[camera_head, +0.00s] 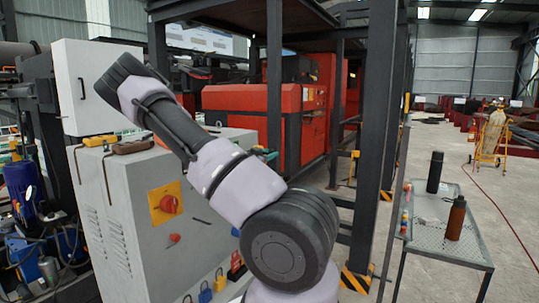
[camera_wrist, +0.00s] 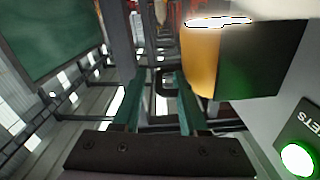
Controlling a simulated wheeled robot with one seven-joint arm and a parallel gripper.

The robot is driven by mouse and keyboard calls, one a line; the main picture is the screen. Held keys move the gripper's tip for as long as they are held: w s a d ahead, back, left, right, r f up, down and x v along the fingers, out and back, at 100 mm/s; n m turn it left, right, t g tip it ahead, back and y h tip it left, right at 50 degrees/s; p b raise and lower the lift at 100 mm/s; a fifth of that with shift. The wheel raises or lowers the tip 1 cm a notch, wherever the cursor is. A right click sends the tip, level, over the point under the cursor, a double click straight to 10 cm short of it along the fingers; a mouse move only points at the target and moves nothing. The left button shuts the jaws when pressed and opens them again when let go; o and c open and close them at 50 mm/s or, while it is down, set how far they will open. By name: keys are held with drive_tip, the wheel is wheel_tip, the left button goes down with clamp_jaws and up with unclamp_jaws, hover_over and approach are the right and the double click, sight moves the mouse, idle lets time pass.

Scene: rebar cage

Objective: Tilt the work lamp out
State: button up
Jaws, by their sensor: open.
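In the wrist view, a yellow block with a black side and a bright white strip along its top edge, which looks like the work lamp (camera_wrist: 200,62), is at the upper right. My gripper (camera_wrist: 160,82) is open, with two green fingers apart. A small dark loop shows between or just beyond the fingertips; I cannot tell whether it belongs to the lamp. The yellow block is beyond and right of the right finger, and I see no contact. In the head view my gripper is not visible, and I cannot make out the lamp for sure.
A grey cabinet (camera_head: 150,225) with a red rotary switch (camera_head: 169,204) stands at left, tools on its top. A mesh table (camera_head: 432,215) with bottles stands at right. Dark steel posts (camera_head: 380,130) rise between. A lit green round light (camera_wrist: 298,159) sits at lower right in the wrist view.

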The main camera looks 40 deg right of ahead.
drive_tip(key=shift+d, duration=0.3)
clamp_jaws()
